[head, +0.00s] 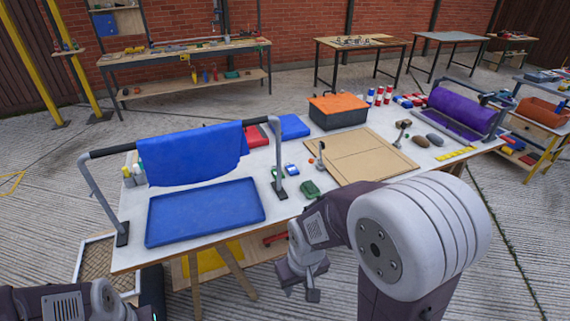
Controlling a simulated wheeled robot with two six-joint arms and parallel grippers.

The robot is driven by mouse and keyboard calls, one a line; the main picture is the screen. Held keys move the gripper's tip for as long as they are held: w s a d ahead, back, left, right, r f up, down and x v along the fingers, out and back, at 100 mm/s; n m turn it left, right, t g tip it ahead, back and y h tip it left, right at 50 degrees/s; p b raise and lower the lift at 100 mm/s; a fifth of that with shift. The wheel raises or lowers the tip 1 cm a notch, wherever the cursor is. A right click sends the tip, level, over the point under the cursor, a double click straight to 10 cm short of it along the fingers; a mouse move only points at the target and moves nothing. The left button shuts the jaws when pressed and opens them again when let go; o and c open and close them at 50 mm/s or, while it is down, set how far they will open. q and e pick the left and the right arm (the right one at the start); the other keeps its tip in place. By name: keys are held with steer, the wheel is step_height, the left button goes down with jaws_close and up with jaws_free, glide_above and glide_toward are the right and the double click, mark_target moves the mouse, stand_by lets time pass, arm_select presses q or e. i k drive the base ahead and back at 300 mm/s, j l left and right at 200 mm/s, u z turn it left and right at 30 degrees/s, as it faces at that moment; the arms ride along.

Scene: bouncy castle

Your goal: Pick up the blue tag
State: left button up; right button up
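A small blue-and-white piece (291,169), which looks like the blue tag, lies on the white table (190,239) near the right post of the blue cloth rail. It is too small to make out in detail. My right gripper (299,286) hangs in front of the table's near edge, below the tabletop and apart from the tag. Its fingers look spread, with nothing seen between them. Part of my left arm shows at the bottom left corner; its gripper is out of view.
A green item (310,189) lies close to the tag. A blue tray (205,212) and a rail with a blue cloth (192,156) stand to the left. A tan board (360,157) lies to the right, with an orange-lidded toolbox (338,110) behind.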

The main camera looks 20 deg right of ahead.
mark_target(291, 169)
steer(key=i+l+u, duration=0.2)
steer(key=i+l, duration=0.2)
steer(key=l, duration=0.2)
steer(key=i+l+u, duration=0.1)
steer(key=l, duration=0.25)
steer(key=i+l, duration=0.25)
steer(key=i+l+u, duration=0.15)
steer(key=i+l, duration=0.2)
